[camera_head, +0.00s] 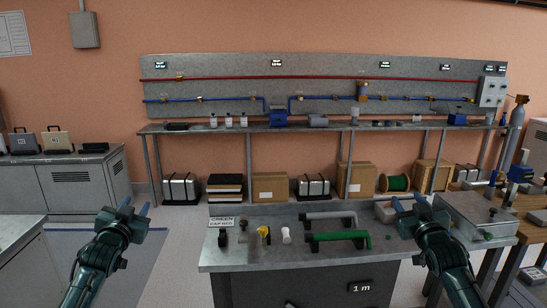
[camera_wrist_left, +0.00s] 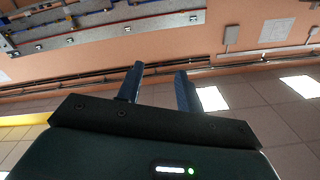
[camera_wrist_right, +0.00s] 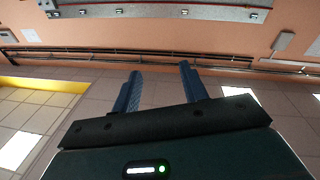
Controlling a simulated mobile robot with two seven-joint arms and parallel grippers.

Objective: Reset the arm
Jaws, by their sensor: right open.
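My left gripper (camera_head: 135,205) is raised at the left of the head view, over the floor to the left of the grey workbench. Its two blue fingers (camera_wrist_left: 157,85) stand apart in the left wrist view, with nothing between them. My right gripper (camera_head: 408,203) is raised near the right side of the workbench. Its fingers (camera_wrist_right: 160,85) are also apart and empty. Both arms come up from the bottom edge, roughly mirrored. Neither gripper appears to touch anything.
The workbench (camera_head: 225,257) carries a green handle (camera_head: 338,237), a grey handle (camera_head: 328,216), small parts and a sign (camera_head: 221,222). A grey case (camera_head: 475,212) stands at right. Behind, a long shelf (camera_head: 300,128) has boxes (camera_head: 270,186) below. Floor is open at left.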

